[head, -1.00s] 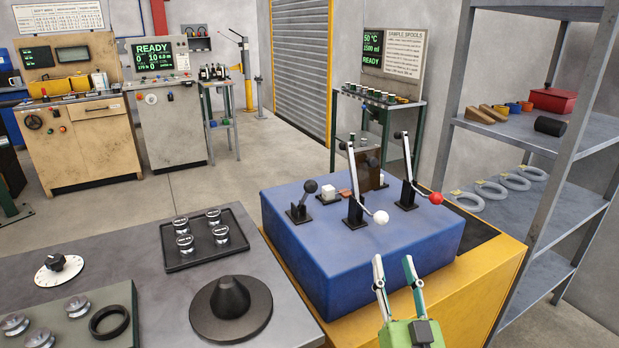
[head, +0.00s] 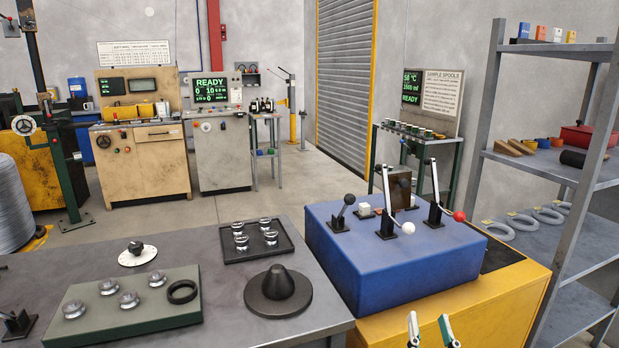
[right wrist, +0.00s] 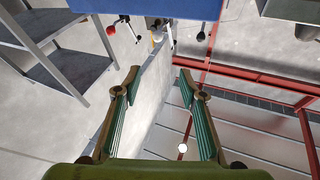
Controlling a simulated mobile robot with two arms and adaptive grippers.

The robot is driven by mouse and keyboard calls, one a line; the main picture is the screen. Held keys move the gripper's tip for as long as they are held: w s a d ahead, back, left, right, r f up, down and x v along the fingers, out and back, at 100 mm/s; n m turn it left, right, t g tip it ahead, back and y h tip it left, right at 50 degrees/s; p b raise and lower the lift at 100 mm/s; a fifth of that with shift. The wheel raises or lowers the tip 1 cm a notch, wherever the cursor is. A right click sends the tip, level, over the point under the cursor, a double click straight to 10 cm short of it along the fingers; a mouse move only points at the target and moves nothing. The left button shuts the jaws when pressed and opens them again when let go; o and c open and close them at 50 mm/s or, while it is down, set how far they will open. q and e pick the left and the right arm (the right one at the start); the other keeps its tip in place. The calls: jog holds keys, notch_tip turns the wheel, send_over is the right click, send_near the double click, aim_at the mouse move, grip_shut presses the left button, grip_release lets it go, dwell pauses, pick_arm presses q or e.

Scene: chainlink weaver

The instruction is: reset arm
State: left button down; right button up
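My right gripper (head: 430,332) shows at the bottom edge of the head view, in front of the blue lever box. Its two fingers are apart with nothing between them; the right wrist view also shows the gripper (right wrist: 158,80) open and empty. The blue box (head: 400,262) carries a black-knobbed lever (head: 343,212), a white-knobbed lever (head: 386,205) and a red-knobbed lever (head: 436,195). The gripper touches none of them in the head view. My left gripper is not in view.
A grey bench (head: 190,240) at the left holds a black cone on a disc (head: 278,290), a tray with several small weights (head: 256,250) and a green-grey block with knobs (head: 130,305). A metal shelf (head: 560,225) stands at the right. Open floor (head: 290,185) lies behind.

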jog(key=a+f+n+g+y, duration=0.1)
jog(key=a+f+g, duration=0.15)
jog(key=f, duration=0.85)
jog(key=a+f+n+g+y, duration=0.1)
jog(key=f+g, duration=0.2)
jog(key=f, duration=0.9)
jog(key=s+a+f+g, duration=0.1)
jog(key=s+f+g, duration=0.1)
jog(key=s+f, duration=0.5)
jog(key=s+a+f+g, duration=0.1)
jog(key=s+f+g, duration=0.1)
jog(key=f, duration=0.8)
jog(key=s+d+f+n+g, duration=0.2)
jog(key=s+f+g, duration=0.4)
jog(key=s+f, duration=1.2)
jog(key=s+d+f+g, duration=0.1)
jog(key=s+f+g, duration=0.1)
jog(key=s, duration=0.8)
jog(key=s+d+f+n+g+p, duration=0.1)
jog(key=s+d+f+g, duration=0.1)
jog(key=s, duration=0.9)
jog(key=shift+d+f+g+h, duration=0.25)
jog(key=shift+f+g, duration=0.2)
jog(key=shift+f, duration=0.35)
